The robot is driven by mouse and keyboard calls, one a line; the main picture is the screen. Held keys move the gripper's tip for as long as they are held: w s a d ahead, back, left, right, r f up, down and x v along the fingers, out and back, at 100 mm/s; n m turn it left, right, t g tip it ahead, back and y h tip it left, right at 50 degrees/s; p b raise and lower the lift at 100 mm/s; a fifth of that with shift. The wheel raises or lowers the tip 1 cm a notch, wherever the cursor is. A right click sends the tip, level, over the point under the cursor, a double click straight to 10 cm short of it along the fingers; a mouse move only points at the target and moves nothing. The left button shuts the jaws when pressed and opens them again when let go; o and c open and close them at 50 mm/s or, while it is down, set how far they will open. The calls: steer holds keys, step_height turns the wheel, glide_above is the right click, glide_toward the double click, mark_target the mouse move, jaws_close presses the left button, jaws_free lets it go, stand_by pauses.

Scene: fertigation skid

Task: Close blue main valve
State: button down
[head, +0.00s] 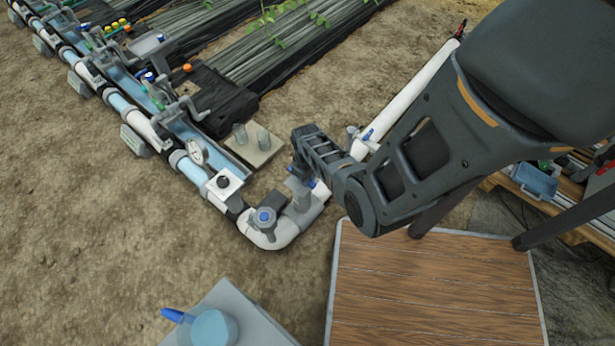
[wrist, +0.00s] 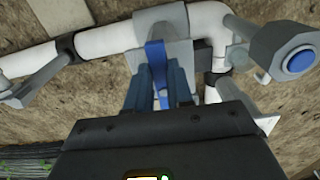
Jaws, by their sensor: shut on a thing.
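The blue main valve shows in the wrist view as a flat blue lever (wrist: 155,54) on a grey valve body (wrist: 178,52), set in a white pipe. My gripper (wrist: 160,82) has one finger on each side of the lever and is shut on it. In the head view a small blue part of the lever (head: 312,183) shows beside my gripper (head: 302,178), above the grey valve body on the pipe. My arm reaches down from the upper right and hides part of the valve. The lever's lower end is partly covered by my gripper.
A grey fitting with a blue round top (head: 264,215) stands close by on the pipe elbow; it also shows in the wrist view (wrist: 298,62). Another blue lever (head: 367,134) sits on the pipe behind. A wooden-topped platform (head: 435,290) stands in front. Bare soil lies left.

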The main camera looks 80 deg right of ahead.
steer(key=c, duration=1)
jaws_free()
step_height(320, 180, up, 8)
steer(key=p, duration=0.2)
steer(key=shift+f+p, duration=0.1)
steer(key=shift+p, duration=0.3)
